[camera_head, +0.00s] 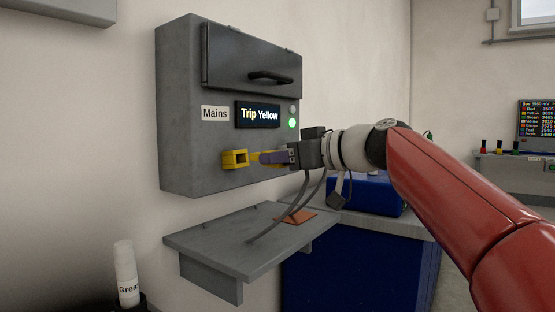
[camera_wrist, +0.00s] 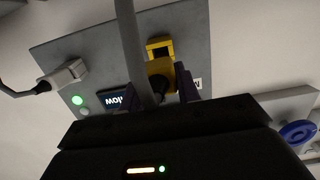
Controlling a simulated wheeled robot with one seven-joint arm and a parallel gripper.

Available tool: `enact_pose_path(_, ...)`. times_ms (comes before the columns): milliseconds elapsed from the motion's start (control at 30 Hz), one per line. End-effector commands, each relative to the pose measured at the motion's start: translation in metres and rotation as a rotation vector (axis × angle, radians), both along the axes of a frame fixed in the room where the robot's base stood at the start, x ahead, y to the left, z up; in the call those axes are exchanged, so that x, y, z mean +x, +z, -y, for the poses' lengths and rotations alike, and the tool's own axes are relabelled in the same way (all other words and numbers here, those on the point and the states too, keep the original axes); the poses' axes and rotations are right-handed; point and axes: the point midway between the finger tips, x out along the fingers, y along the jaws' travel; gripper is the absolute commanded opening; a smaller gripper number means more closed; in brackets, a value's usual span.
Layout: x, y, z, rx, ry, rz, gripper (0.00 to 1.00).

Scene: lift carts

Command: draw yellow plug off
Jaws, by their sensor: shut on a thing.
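A yellow socket (camera_head: 230,159) sits low on the front of the grey Mains box (camera_head: 190,120). My gripper (camera_head: 273,157) is in front of it, its purple fingers shut on the yellow plug (camera_head: 255,157). In the wrist view the yellow plug (camera_wrist: 160,69) shows between the fingers, with the yellow socket (camera_wrist: 154,43) just beyond it. A dark opening shows in the socket. I cannot tell whether the plug's tip is inside it. The box display (camera_head: 258,115) reads "Trip Yellow", and a green light (camera_head: 292,123) is lit beside it.
A grey shelf (camera_head: 215,238) juts out below the box, with an orange patch (camera_head: 296,217) on it. Dark cables (camera_head: 290,210) hang from near my gripper. A white grease tube (camera_head: 126,272) stands lower left. A grey plug (camera_wrist: 65,75) with a cable shows in the wrist view.

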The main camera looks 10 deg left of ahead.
Motion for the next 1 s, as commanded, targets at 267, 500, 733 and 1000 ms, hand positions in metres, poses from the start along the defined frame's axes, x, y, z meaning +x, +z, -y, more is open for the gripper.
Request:
enact_pose_path(267,0.000,0.003,0.000,0.001,0.000,0.001,0.09)
enact_pose_path(500,0.000,0.016,0.000,0.001,0.000,0.000,0.09)
enact_pose_path(733,0.000,0.030,0.000,0.000,0.000,0.002,0.09)
enact_pose_path(1000,0.000,0.046,0.000,0.001,0.000,0.000,0.09)
